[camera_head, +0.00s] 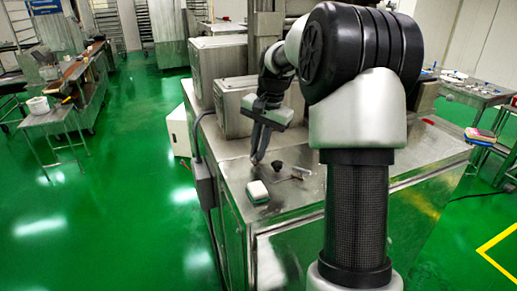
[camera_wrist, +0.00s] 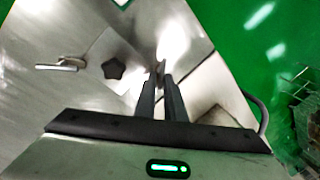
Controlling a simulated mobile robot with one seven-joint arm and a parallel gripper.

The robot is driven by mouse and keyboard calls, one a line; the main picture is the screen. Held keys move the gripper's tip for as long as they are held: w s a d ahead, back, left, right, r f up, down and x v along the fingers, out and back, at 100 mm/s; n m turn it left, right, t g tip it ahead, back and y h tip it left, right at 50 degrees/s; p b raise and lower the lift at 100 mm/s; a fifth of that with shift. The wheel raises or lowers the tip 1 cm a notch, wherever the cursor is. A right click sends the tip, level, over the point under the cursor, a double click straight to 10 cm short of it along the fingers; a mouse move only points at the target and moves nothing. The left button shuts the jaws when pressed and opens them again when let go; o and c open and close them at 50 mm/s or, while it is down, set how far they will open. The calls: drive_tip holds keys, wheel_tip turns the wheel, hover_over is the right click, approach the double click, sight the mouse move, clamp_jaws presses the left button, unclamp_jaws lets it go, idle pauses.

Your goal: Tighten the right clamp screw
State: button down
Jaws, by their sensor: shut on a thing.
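My gripper (camera_head: 255,160) points down at the metal machine top, near its left edge in the head view. In the wrist view its two dark fingers (camera_wrist: 161,76) are close together on a small part at their tips. This looks like the clamp screw, but the fingers hide most of it, and I cannot tell how tight it is. A dark star-shaped knob (camera_wrist: 114,68) stands beside the fingers, apart from them. It also shows in the head view (camera_head: 277,165), just right of my gripper.
A metal handle (camera_wrist: 60,66) lies past the knob. Steel housings (camera_head: 238,108) stand behind my gripper. Green floor (camera_head: 120,200) is open to the left.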

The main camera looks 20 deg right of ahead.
drive_tip(key=m, duration=0.3)
drive_tip(key=m+p, duration=0.1)
drive_tip(key=shift+s+r+m+h, duration=0.1)
drive_tip(key=shift+s+m+h, duration=0.2)
drive_tip(key=shift+h, duration=0.1)
drive_tip(key=m, duration=0.1)
drive_tip(key=m+p, duration=0.1)
drive_tip(key=m, duration=0.1)
drive_tip(key=m+h, duration=0.1)
drive_tip(key=m, duration=0.1)
drive_tip(key=shift+s+a, duration=0.2)
drive_tip(key=shift+s, duration=0.05)
drive_tip(key=m+p, duration=0.1)
drive_tip(key=m, duration=0.1)
drive_tip(key=m+p, duration=0.1)
drive_tip(key=m, duration=0.1)
drive_tip(key=shift+s+a+h, duration=0.15)
drive_tip(key=shift+h, duration=0.15)
drive_tip(key=shift+s+a+m+h+p, duration=0.15)
drive_tip(key=shift+m+p, duration=0.3)
drive_tip(key=shift+m, duration=0.65)
drive_tip(key=shift+w+a+m+h+p, duration=0.15)
drive_tip(key=shift+m+p, duration=0.3)
drive_tip(key=shift+m, duration=0.65)
drive_tip(key=shift+s+d, duration=0.1)
drive_tip(key=c, duration=1.9)
unclamp_jaws()
drive_tip(key=shift+o, duration=0.2)
